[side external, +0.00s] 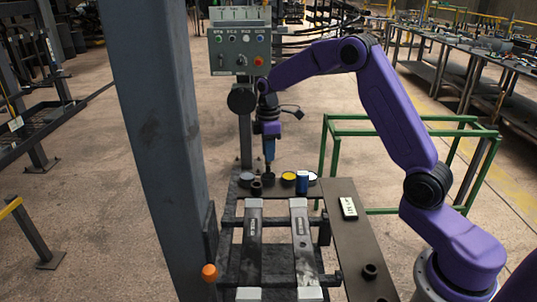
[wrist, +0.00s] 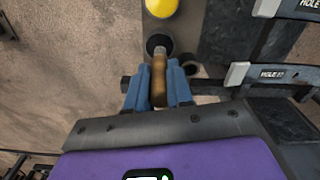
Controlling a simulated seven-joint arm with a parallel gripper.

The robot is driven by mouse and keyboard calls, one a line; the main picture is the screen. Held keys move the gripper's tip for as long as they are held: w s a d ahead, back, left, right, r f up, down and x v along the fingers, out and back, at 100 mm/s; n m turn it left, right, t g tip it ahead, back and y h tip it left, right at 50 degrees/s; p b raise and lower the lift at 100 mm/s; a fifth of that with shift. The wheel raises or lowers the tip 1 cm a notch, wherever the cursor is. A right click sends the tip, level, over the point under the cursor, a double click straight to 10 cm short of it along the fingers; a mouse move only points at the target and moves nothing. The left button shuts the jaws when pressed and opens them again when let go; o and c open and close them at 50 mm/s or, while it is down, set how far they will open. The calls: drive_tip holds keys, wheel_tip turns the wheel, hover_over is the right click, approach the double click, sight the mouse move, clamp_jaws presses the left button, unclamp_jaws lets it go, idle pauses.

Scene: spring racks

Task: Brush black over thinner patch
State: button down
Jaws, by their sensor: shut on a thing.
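My gripper (side external: 269,138) is shut on a brush with a brown handle (wrist: 159,82), between its blue fingers. The brush points down and its metal collar (wrist: 159,52) reaches the black paint pot (wrist: 154,41); the bristles are hidden, apparently inside the pot. In the side external view the black pot (side external: 268,178) stands in the row at the back of the rack. Two dark flat bars with pale ends, a left bar (side external: 253,248) and a right bar (side external: 302,240), lie on the rack in front. I cannot make out which surface has the thinner patch.
A yellow pot (side external: 289,177), a grey pot (side external: 246,177) and a blue cylinder (side external: 302,183) stand close around the black pot. A phone-like device (side external: 348,207) and a dark ring (side external: 370,271) lie on the right plate. A control box (side external: 240,50) and a thick column (side external: 160,130) stand nearby.

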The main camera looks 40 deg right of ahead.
drive_tip(key=shift+r, duration=2.65)
